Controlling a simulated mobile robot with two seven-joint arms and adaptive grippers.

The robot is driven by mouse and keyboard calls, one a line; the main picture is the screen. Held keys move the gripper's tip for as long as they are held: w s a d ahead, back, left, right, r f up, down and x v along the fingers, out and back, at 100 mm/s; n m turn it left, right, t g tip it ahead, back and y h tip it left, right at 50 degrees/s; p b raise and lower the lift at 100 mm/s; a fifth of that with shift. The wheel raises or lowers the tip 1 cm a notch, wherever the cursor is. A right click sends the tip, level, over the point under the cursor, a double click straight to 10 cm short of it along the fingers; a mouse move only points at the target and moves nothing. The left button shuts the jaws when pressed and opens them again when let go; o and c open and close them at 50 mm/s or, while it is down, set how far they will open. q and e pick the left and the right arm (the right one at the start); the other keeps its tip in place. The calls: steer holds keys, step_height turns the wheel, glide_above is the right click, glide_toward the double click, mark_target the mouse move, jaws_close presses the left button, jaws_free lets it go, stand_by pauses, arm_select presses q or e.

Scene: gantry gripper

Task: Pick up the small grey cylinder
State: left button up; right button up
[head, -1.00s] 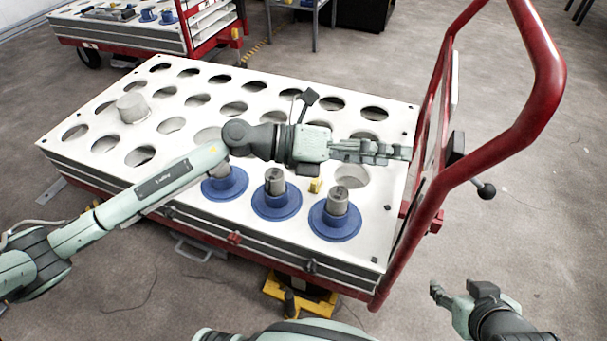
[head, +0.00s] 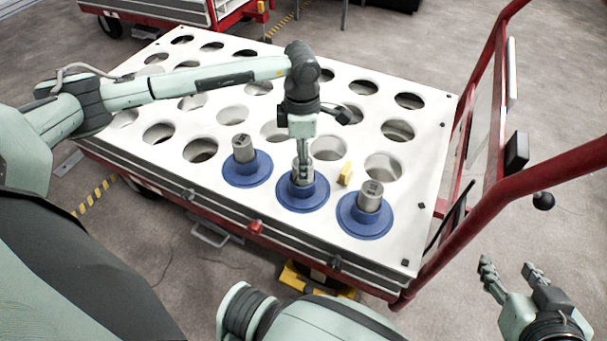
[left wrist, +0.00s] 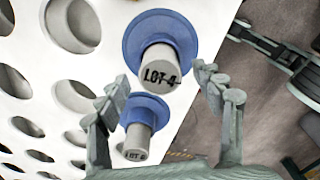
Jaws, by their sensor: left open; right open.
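Three small grey cylinders stand upright in blue flanged holders along the board's near edge: a left one (head: 243,148), a middle one mostly hidden by my left gripper, and a right one (head: 370,195). My left gripper (head: 303,178) points down at the middle holder (head: 303,194). In the left wrist view its open fingers (left wrist: 165,88) spread either side of a cylinder marked "LOT 4" (left wrist: 167,76); contact is not visible. A second cylinder (left wrist: 136,145) shows below, its marking unclear. My right gripper (head: 510,266) is open and empty at lower right, away from the board.
The white board (head: 230,172) has rows of round holes and sits on a cart. A small yellow block (head: 345,174) lies between the middle and right holders. A red cart handle (head: 478,215) rises at the right. Another cart (head: 150,8) stands behind.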

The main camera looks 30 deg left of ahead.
arm_select(q)
step_height(320, 180, down, 4)
steer(key=shift+r, duration=0.2)
jaws_close()
stand_by(0.4)
